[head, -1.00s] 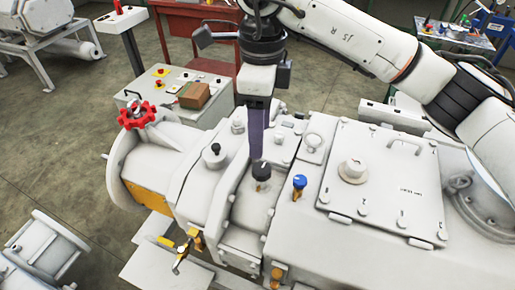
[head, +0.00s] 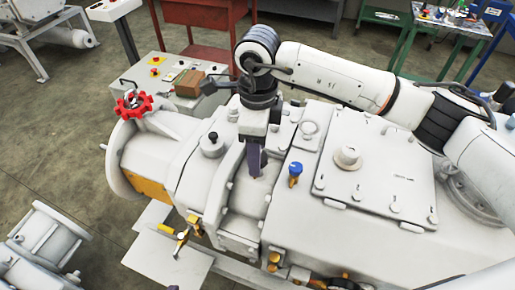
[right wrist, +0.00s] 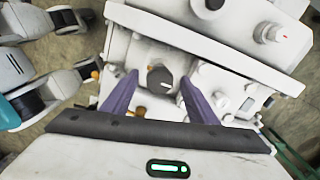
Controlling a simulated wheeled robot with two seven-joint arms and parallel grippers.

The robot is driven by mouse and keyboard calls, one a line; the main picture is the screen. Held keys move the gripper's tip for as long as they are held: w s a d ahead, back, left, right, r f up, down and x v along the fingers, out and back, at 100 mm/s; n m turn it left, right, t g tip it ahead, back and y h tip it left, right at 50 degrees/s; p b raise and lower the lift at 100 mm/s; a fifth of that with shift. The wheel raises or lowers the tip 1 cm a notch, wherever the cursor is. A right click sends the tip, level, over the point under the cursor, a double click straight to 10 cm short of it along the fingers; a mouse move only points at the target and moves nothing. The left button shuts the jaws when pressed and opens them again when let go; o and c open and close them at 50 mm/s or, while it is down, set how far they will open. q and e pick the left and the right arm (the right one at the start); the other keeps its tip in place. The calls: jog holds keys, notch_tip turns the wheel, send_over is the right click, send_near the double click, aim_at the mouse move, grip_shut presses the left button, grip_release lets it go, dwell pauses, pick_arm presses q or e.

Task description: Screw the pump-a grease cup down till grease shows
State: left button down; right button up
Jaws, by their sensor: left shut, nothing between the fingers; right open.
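A black knob-like cup with a white mark (right wrist: 160,80) shows in the right wrist view between the two purple fingers of my open right gripper (right wrist: 160,92). The fingers are on either side of it, with gaps visible. In the head view, the gripper on the arm coming from the right (head: 254,172) points down at the white machine, and its purple finger hides this cup. A blue-topped cup (head: 295,169) stands just to the right. Another black knob (head: 213,138) stands to the left. No grease is visible, and no pump label is readable. I cannot make out my left gripper.
The white machine (head: 330,235) fills the middle, with a raised cover plate (head: 385,170) on the right. A red handwheel (head: 132,104) is at the left. A control box (head: 150,75) with a brown box (head: 189,83) stands behind.

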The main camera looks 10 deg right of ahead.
jog(key=c, duration=1.1)
jog(key=shift+o, duration=0.2)
jog(key=m+b, duration=0.2)
jog(key=m, duration=0.1)
jog(key=shift+f, duration=0.1)
jog(key=m+b, duration=0.1)
jog(key=m, duration=0.2)
jog(key=shift+m+b, duration=0.3)
jog(key=shift+b, duration=0.05)
jog(key=m+b, duration=0.1)
jog(key=m, duration=0.2)
jog(key=shift+w+m, duration=0.1)
jog(key=shift+m, duration=0.3)
jog(key=shift+m+b, duration=0.4)
jog(key=shift+m, duration=0.2)
jog(key=shift+r, duration=0.2)
